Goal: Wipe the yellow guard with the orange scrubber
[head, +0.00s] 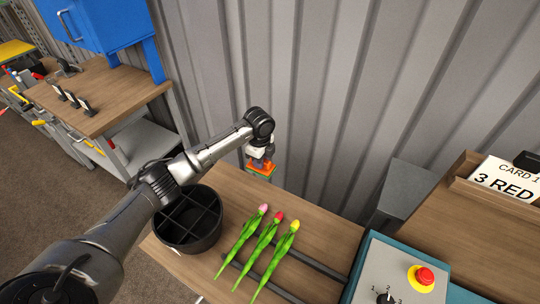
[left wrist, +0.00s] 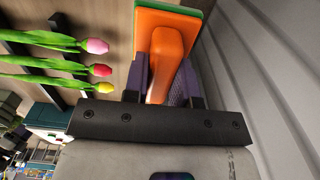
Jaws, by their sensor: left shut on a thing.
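The orange scrubber (head: 262,165) has an orange body and handle over a green pad. My left gripper (head: 260,158) is shut on its handle and holds it near the back edge of the table, close to the corrugated wall. In the left wrist view the scrubber (left wrist: 168,45) sits between the two purple-grey fingers of the gripper (left wrist: 165,80). I cannot tell whether its pad touches anything. My right gripper is not in view.
A black divided bucket (head: 188,243) stands left of three tulips, pink (head: 263,208), red (head: 279,215) and yellow (head: 294,226), lying across dark rails. A control box with a red button (head: 425,276) and a "3 RED" card (head: 505,180) are at right. The grey wall (head: 330,90) is close behind.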

